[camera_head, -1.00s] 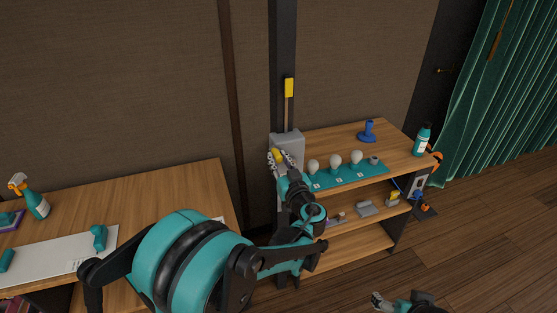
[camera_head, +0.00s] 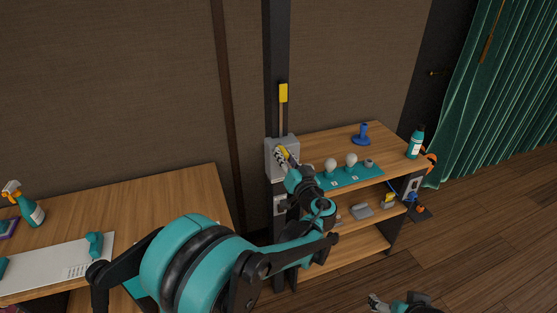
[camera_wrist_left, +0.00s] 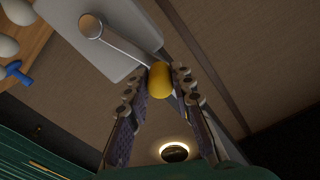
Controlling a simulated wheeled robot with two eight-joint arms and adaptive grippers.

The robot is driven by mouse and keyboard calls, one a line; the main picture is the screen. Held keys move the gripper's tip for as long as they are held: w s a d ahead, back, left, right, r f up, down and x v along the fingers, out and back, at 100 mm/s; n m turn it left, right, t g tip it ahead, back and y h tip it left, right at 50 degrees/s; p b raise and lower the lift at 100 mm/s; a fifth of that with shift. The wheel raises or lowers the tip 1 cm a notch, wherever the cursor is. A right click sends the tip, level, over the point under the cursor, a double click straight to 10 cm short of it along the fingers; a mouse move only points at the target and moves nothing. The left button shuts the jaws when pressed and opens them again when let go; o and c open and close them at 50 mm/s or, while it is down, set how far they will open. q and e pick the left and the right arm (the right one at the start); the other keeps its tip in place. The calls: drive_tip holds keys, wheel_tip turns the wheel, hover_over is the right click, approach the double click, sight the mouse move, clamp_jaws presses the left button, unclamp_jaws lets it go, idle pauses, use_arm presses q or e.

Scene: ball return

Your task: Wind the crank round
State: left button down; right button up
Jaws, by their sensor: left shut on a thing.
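The crank is on a grey box (camera_head: 274,158) fixed to a dark post. In the left wrist view its thin metal arm (camera_wrist_left: 122,47) runs from a round hub (camera_wrist_left: 91,27) on the box (camera_wrist_left: 110,38) to a yellow handle (camera_wrist_left: 157,80). In the left wrist view, the fingers (camera_wrist_left: 160,88) sit on both sides of the handle. What looks like my right gripper (camera_head: 375,302) shows at the bottom edge; its jaws are unclear.
A yellow-ended lever (camera_head: 283,94) stands above the box. A wooden shelf (camera_head: 395,150) to the right holds light bulbs (camera_head: 351,160) on a teal mat, a blue stand (camera_head: 362,134) and a bottle (camera_head: 415,142). A wooden table (camera_head: 165,200) is at left.

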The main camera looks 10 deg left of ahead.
use_arm(q)
drive_tip(key=shift+w+d+r+m, duration=0.15)
drive_tip(key=shift+w+d+m, duration=0.3)
drive_tip(key=shift+d+m, duration=0.4)
drive_tip(key=shift+w+d+r+m, duration=0.15)
drive_tip(key=shift+w+d+m, duration=0.35)
drive_tip(key=shift+m, duration=0.55)
drive_tip(key=c, duration=1.3)
unclamp_jaws()
drive_tip(key=v, duration=1.2)
